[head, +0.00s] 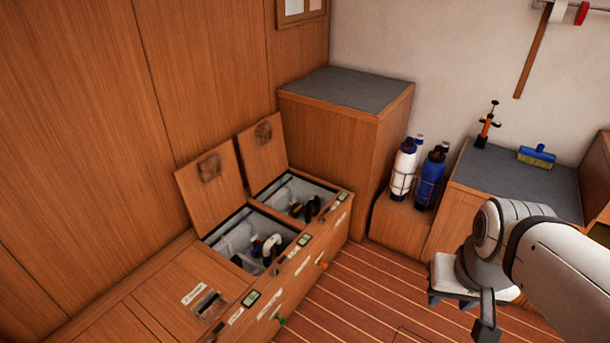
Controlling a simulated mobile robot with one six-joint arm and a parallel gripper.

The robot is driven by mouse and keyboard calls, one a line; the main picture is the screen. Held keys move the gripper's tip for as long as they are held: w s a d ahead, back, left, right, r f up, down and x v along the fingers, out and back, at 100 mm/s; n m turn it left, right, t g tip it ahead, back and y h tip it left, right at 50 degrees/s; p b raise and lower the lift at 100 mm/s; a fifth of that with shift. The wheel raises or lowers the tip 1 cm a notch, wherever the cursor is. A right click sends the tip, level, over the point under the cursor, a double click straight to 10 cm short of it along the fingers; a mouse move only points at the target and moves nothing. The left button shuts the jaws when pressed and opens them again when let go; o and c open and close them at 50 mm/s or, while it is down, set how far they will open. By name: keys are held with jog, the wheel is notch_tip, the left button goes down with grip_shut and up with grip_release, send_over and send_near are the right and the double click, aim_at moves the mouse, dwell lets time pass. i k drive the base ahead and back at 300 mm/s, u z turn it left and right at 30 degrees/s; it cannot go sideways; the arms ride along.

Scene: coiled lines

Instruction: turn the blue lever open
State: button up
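I cannot make out a blue lever in the head view. The front of the wooden bench carries small coloured handles: an orange one (323,265) and a green one (280,320). Two bench compartments stand open, their lids (212,185) leaning back against the wall. White and dark fittings (270,247) show inside the nearer compartment; black and yellowish ones (306,207) show in the farther one. My gripper (464,307) hangs at the lower right over the floor, well apart from the bench.
Striped wooden floor (365,300) lies clear between bench and gripper. White (404,168) and blue (430,180) bottles stand in racks on a low box. A grey-topped cabinet (345,90) stands behind. An orange pump (486,125) and blue brush (537,156) rest on the right counter.

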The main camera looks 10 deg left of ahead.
aim_at(259, 246)
jog(key=u, duration=0.5)
jog(key=i, duration=1.6)
jog(key=u, duration=1)
jog(key=k, duration=0.7)
jog(key=u, duration=0.2)
jog(key=i, duration=0.75)
jog(key=z, duration=0.15)
